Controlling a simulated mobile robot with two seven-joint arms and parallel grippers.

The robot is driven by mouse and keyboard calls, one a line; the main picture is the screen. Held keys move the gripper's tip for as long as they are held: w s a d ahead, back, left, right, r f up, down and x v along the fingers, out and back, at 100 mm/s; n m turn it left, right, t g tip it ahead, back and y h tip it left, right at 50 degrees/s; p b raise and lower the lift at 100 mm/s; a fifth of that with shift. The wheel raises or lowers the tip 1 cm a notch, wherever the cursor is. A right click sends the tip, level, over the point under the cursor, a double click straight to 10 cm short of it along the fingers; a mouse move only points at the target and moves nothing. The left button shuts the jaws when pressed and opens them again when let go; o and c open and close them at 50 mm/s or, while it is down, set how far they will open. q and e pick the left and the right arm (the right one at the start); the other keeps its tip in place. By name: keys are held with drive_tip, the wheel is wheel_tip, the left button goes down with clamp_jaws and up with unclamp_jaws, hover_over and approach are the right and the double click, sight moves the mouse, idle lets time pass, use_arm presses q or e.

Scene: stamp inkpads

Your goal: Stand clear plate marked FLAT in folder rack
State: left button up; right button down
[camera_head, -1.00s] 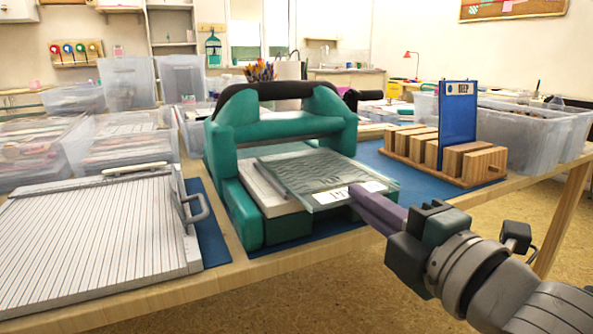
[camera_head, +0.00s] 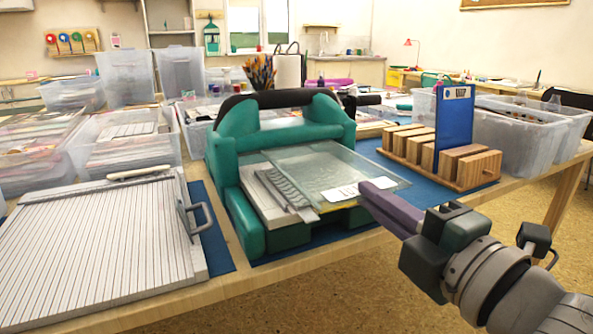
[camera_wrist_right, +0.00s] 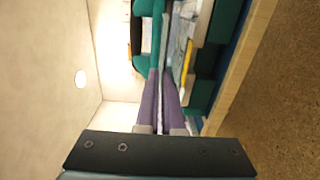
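The clear plate (camera_head: 320,168) with a white label lies nearly level, partly inside the teal press (camera_head: 225,165); the label is too small to read. My right gripper (camera_head: 368,198) is at its front right edge. In the right wrist view, the purple fingers (camera_wrist_right: 162,95) are close together on the thin plate edge. The folder rack (camera_head: 478,172), a wooden block rack with several slots, stands to the right on a blue mat. A blue board (camera_head: 455,125) with a label stands upright in it. My left gripper is not in view.
A grey ribbed strip (camera_head: 290,195) lies on the press bed, left of the clear plate. A striped trimmer board (camera_head: 95,240) lies at the left. Clear bins (camera_head: 520,145) stand behind the rack. Other rack slots look empty.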

drive_tip(key=s+d+r+p, duration=0.2)
drive_tip(key=s+d+p, duration=0.1)
drive_tip(key=s, duration=0.6)
drive_tip(key=s+d+r+p, duration=0.3)
drive_tip(key=s+p, duration=0.3)
drive_tip(key=s, duration=0.2)
drive_tip(key=shift+s+d+r, duration=0.25)
drive_tip(key=shift+s, duration=0.15)
drive_tip(key=shift+r, duration=0.1)
